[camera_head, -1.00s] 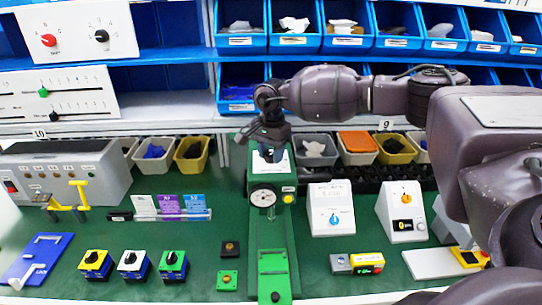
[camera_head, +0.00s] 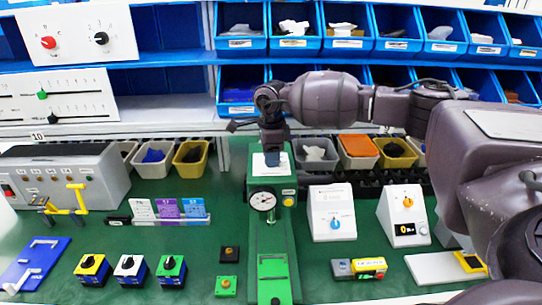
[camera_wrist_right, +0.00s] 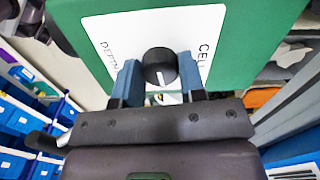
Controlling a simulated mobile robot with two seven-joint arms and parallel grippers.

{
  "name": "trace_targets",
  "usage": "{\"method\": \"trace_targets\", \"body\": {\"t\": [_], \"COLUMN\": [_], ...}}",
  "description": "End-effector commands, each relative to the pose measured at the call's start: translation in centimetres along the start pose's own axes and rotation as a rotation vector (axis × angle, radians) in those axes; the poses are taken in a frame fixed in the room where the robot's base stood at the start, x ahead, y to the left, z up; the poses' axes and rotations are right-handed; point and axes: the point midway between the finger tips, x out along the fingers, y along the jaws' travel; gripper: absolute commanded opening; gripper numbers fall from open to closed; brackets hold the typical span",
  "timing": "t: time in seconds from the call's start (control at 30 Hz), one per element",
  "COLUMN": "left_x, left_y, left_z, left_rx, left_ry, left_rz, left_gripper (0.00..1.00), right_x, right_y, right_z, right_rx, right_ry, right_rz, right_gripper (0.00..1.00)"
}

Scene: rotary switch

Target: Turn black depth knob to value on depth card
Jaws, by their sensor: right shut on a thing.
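The black depth knob (camera_wrist_right: 160,64) sits on a white panel (camera_wrist_right: 112,32) on the green housing (camera_wrist_right: 235,62). Its white pointer line faces the gripper side in the right wrist view. My right gripper (camera_wrist_right: 160,78) has its blue fingers closed on the knob from both sides. In the head view my right gripper (camera_head: 271,157) reaches down to the top of the green press (camera_head: 289,228) and hides the knob. A white card (camera_head: 142,208), a purple card (camera_head: 167,208) and a blue card (camera_head: 193,208) stand in a holder; their text is too small to read. My left gripper is out of view.
A round dial gauge (camera_head: 263,201) is on the press front. Switch boxes (camera_head: 130,269) stand to the left, and two white control boxes (camera_head: 332,212) to the right. Bins (camera_head: 191,157) line the back.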

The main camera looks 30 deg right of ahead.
Motion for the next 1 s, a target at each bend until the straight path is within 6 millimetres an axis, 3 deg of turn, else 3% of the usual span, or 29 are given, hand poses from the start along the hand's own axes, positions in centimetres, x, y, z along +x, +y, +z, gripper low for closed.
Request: {"method": "trace_targets", "body": {"t": [0.77, 0.8, 0.93, 1.0], "left_x": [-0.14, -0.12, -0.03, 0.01], "left_y": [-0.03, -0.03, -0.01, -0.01], "left_z": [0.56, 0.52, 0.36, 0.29], "left_rx": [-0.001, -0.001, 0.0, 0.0], "left_ry": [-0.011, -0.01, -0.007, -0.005], "left_rz": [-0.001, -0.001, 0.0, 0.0], "left_gripper": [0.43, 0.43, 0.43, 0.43], "right_x": [-0.22, -0.22, -0.16, -0.13], "right_y": [-0.1, -0.1, -0.07, -0.06], "right_z": [0.0, 0.01, 0.0, 0.0], "right_rx": [0.097, 0.097, 0.096, 0.096], "right_ry": [-0.002, -0.002, -0.001, -0.001], "right_rz": [-0.004, -0.004, -0.003, -0.002], "right_gripper": [0.14, 0.44, 0.63, 0.63]}}
